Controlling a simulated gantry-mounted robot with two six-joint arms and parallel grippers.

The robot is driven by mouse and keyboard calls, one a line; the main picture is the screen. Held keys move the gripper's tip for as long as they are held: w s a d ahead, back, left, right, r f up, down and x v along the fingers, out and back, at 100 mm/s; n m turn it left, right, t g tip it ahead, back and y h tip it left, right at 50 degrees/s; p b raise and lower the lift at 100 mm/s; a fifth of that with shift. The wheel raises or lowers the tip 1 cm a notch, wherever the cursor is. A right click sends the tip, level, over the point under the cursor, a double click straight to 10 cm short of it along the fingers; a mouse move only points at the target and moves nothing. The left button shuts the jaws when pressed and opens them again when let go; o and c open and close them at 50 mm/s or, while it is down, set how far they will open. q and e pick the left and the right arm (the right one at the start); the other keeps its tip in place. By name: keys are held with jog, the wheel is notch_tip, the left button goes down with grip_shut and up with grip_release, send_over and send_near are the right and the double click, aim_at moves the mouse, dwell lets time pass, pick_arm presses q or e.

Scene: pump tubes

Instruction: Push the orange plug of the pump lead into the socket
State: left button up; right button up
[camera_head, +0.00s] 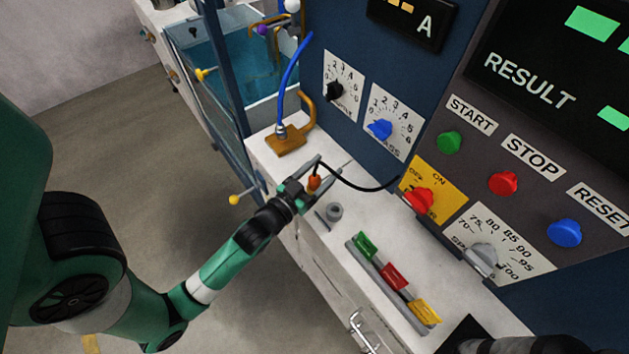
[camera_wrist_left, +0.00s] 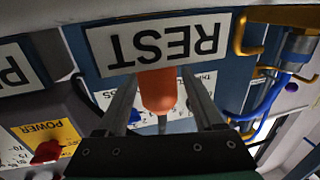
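The orange plug (camera_head: 314,182) is between the fingers of my left gripper (camera_head: 312,180), above the white bench's front edge. In the left wrist view the plug (camera_wrist_left: 158,90) sits between both fingertips, which appear to touch its sides. A black lead (camera_head: 355,186) runs from near the plug to the right, toward the panel. A small grey ring (camera_head: 334,211) stands on the bench just beyond the gripper; I cannot tell whether it is the socket. No socket is clearly identifiable. My right gripper is not in view; only a dark piece of an arm shows at the bottom right.
A brown block (camera_head: 287,141) with a blue tube (camera_head: 288,85) stands behind the gripper. A rack with green, red and yellow pieces (camera_head: 393,276) lies nearer. The blue panel with red POWER switch (camera_head: 417,200) and other knobs borders the bench at right. A water tank is far left.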

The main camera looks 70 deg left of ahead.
pick_arm(q)
grip_shut()
